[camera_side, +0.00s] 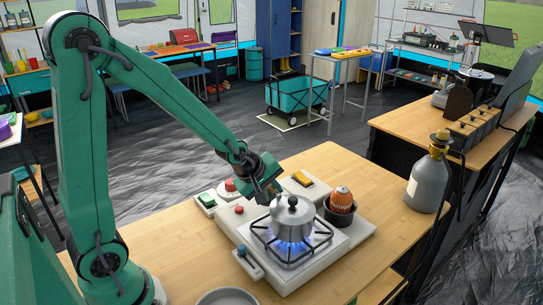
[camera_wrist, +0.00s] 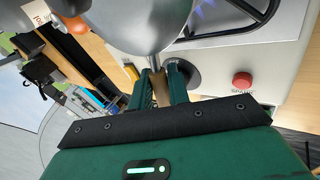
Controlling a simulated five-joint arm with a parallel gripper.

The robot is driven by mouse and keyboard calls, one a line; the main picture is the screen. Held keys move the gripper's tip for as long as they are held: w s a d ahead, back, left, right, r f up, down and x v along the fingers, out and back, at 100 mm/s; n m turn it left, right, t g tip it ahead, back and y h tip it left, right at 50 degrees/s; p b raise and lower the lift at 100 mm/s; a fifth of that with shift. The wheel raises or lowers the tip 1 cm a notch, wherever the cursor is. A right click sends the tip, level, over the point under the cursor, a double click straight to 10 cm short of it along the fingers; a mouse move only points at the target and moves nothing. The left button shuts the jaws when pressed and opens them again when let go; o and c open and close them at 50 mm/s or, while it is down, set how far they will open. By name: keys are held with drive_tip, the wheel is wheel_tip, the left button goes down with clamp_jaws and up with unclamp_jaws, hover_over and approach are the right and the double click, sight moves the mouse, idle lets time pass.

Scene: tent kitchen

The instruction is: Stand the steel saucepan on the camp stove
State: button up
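The steel saucepan (camera_side: 293,222) is upright over the lit burner of the camp stove (camera_side: 335,245), with blue flames around its base. I cannot tell whether its bottom touches the black grate. In the wrist view the round steel body of the saucepan (camera_wrist: 150,22) fills the top middle. My gripper (camera_side: 272,191) is at the pan's back left side. In the wrist view my gripper (camera_wrist: 160,82) has its two green fingers closed around the brownish handle (camera_wrist: 160,90). Part of the handle is hidden by the fingers.
An orange canister (camera_side: 341,196) stands in a dark pot (camera_side: 340,216) right of the pan. A grey gas cylinder (camera_side: 428,182) stands at the counter's right. A round steel dish (camera_side: 228,297) is at the front edge. Red and green buttons (camera_side: 207,200) lie left behind the stove.

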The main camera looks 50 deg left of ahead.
drive_tip(key=o, duration=0.4)
drive_tip(key=shift+r, duration=0.1)
drive_tip(key=shift+r, duration=0.15)
drive_tip(key=v, duration=1.1)
drive_tip(key=shift+s+r, duration=0.25)
drive_tip(key=shift+r, duration=0.1)
idle(0.6)
